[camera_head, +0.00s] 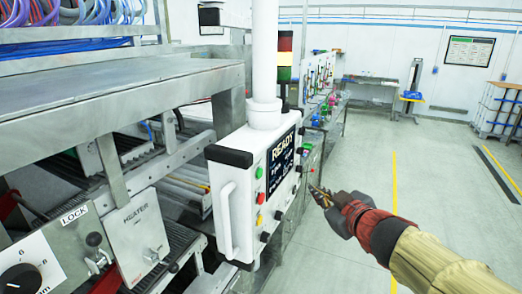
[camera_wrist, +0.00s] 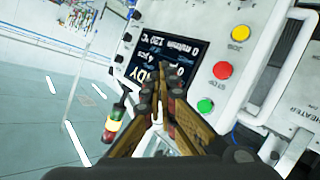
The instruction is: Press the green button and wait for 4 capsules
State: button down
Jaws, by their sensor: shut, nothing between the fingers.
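The green button (camera_head: 259,172) is on the front of a white control panel (camera_head: 231,172), above a red button (camera_head: 261,198) and a yellow one (camera_head: 259,219). The green button also shows in the wrist view (camera_wrist: 205,105), right of the fingertips, with the red STOP button (camera_wrist: 222,70) above it. The panel screen (camera_head: 282,159) reads READY. In the wrist view the screen (camera_wrist: 152,56) also shows "4 pcs". My gripper (camera_head: 318,191) is shut and empty, to the right of the panel in the head view, apart from the green button. I see no capsules.
A signal tower (camera_head: 285,58) stands behind the panel's post (camera_head: 265,65). A handle (camera_head: 226,220) sticks out from the panel's left. Machine boxes labelled LOCK (camera_head: 75,240) and HEATER (camera_head: 138,226) stand at left.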

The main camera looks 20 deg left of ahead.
aim_at(260, 173)
jog(key=a, duration=0.2)
jog(key=a+r+n+g+y+p, duration=0.1)
jog(key=shift+s+a, duration=0.1)
jog(key=shift+s, duration=0.2)
jog(key=a+b, duration=0.2)
jog(key=a, duration=0.6)
jog(key=shift+w+a+b, duration=0.3)
jog(key=shift+w+a, duration=0.05)
jog(key=shift+a, duration=0.05)
dwell(1.2)
jog(key=shift+a, duration=0.4)
